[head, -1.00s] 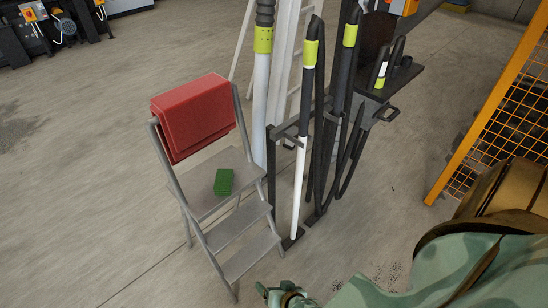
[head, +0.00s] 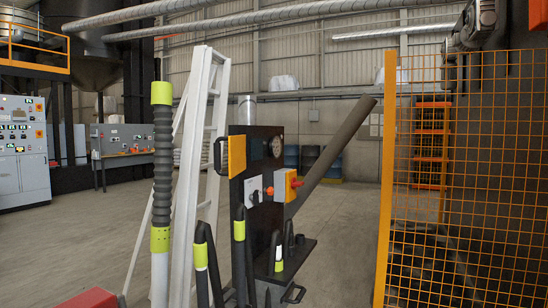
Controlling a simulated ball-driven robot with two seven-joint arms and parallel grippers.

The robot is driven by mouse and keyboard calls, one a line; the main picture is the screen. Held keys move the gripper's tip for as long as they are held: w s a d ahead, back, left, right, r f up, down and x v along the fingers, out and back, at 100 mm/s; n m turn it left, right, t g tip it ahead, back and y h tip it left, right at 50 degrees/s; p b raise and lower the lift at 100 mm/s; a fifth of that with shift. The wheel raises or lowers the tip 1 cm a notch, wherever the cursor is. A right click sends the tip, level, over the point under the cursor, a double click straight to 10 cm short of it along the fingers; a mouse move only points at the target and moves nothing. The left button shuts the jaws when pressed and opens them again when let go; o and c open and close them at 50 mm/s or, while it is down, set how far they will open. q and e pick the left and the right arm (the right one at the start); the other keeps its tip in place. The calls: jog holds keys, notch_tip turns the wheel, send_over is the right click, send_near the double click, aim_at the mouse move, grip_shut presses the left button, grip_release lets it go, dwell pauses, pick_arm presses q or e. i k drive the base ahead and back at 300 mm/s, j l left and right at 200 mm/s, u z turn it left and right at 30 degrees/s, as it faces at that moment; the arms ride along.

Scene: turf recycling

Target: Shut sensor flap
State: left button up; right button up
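A round fitting (head: 276,147) shows uncovered on the panel's face. Below are a grey switch plate with a black knob (head: 254,197) and a yellow box with a red knob (head: 287,185). Neither of my grippers is in view.
Black-and-white tubes with lime bands (head: 200,254) and a ridged hose (head: 162,165) stand before the panel. A white ladder (head: 200,130) is at left, a red item (head: 92,299) lower left. An orange mesh fence (head: 455,190) bounds the right. Open floor lies at left.

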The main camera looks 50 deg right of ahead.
aim_at(237, 144)
jog(key=i+j+z, duration=0.1)
jog(key=z, duration=0.35)
jog(key=i+j+z, duration=0.1)
jog(key=z, duration=0.4)
jog(key=i+j+z, duration=0.1)
jog(key=z, duration=0.35)
jog(key=j+z, duration=0.25)
jog(key=z, duration=0.2)
jog(key=j+z, duration=0.35)
jog(key=j, duration=0.5)
jog(key=j+z, duration=0.3)
jog(key=j, duration=0.9)
jog(key=k+j, duration=0.1)
jog(key=j, duration=0.3)
jog(key=k+l, duration=0.1)
jog(key=l, duration=0.45)
jog(key=k+l+u, duration=0.1)
jog(key=l, duration=0.45)
